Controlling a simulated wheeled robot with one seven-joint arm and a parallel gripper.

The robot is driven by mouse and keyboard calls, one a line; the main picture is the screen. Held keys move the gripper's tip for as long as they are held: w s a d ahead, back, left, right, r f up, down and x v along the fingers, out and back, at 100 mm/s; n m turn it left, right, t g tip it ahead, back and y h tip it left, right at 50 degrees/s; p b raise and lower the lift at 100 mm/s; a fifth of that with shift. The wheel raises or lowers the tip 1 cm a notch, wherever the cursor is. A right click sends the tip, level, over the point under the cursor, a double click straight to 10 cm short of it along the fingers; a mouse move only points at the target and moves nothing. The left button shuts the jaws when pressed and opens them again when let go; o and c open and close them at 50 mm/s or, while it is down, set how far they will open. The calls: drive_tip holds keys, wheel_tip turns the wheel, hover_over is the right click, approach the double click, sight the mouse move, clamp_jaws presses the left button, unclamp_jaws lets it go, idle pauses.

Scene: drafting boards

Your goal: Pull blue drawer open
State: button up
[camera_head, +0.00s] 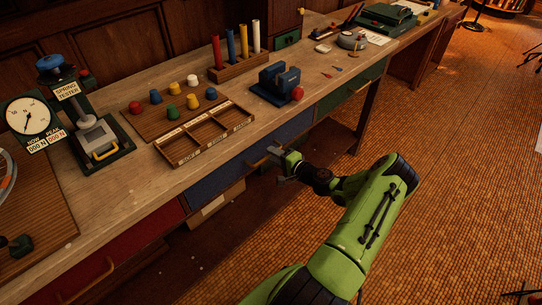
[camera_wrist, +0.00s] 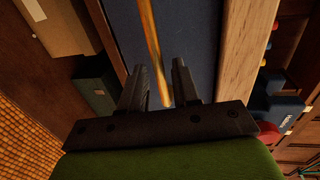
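The blue drawer (camera_head: 220,181) sits under the front edge of the workbench, its front looking flush with the bench. Its brass bar handle (camera_head: 257,163) is partly covered by my gripper (camera_head: 281,167) in the head view. In the wrist view the blue front (camera_wrist: 195,35) fills the middle, with the handle (camera_wrist: 151,45) running down across it. My gripper (camera_wrist: 160,66) is open there, one finger on each side of the handle's near end. Gaps show between the handle and both fingers.
A red drawer (camera_head: 125,255) is to the left and a green drawer (camera_head: 350,90) to the right. The bench top (camera_head: 190,178) holds a sorting tray (camera_head: 178,162), coloured knobs, a spring tester (camera_head: 98,140) and a blue block (camera_head: 268,92). Boxes (camera_head: 208,212) sit below. Tiled floor is open at right.

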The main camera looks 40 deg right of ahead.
drive_tip(key=shift+x, duration=1.05)
clamp_jaws()
drive_tip(key=shift+s, duration=0.15)
